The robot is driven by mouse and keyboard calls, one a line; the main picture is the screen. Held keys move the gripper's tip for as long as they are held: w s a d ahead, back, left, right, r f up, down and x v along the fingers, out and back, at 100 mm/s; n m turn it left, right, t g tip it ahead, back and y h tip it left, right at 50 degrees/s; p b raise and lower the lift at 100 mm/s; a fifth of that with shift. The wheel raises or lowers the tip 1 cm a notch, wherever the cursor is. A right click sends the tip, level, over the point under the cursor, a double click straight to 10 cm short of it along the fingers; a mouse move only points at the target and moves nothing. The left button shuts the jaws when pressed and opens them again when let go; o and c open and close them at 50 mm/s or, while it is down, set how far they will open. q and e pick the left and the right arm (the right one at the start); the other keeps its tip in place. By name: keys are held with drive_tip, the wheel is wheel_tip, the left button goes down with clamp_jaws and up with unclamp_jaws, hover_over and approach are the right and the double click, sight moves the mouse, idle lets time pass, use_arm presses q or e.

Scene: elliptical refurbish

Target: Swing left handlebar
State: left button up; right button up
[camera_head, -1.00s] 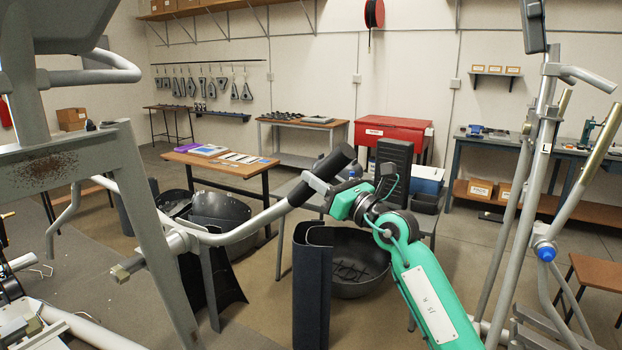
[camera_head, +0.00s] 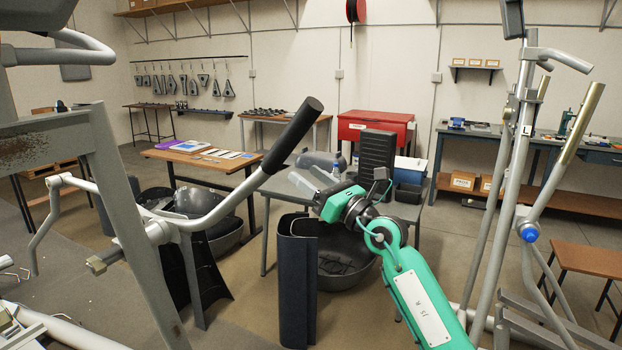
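A grey bent handlebar (camera_head: 222,213) with a black grip (camera_head: 293,135) rises from a pivot on the frame at left, its grip pointing up and right. My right gripper (camera_head: 308,180), on a green arm from the lower right, is below and right of the grip. Its two grey fingers look spread, with nothing seen between them, and a gap shows between them and the grip. Another handlebar, with a bare tan end (camera_head: 580,122), stands at right beside a grey post marked L (camera_head: 526,130). My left gripper is not in view.
A grey frame (camera_head: 115,165) fills the left foreground. A dark curved panel (camera_head: 297,285) stands upright below my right gripper. Behind are a grey table with a black box (camera_head: 377,155), a dark round shell (camera_head: 345,262) and a red chest (camera_head: 376,126). Open floor lies between.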

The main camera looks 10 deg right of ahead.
drive_tip(key=shift+r, duration=0.15)
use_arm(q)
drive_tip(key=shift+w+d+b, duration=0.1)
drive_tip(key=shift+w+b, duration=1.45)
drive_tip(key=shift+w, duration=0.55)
use_arm(e)
drive_tip(key=v, duration=1.4)
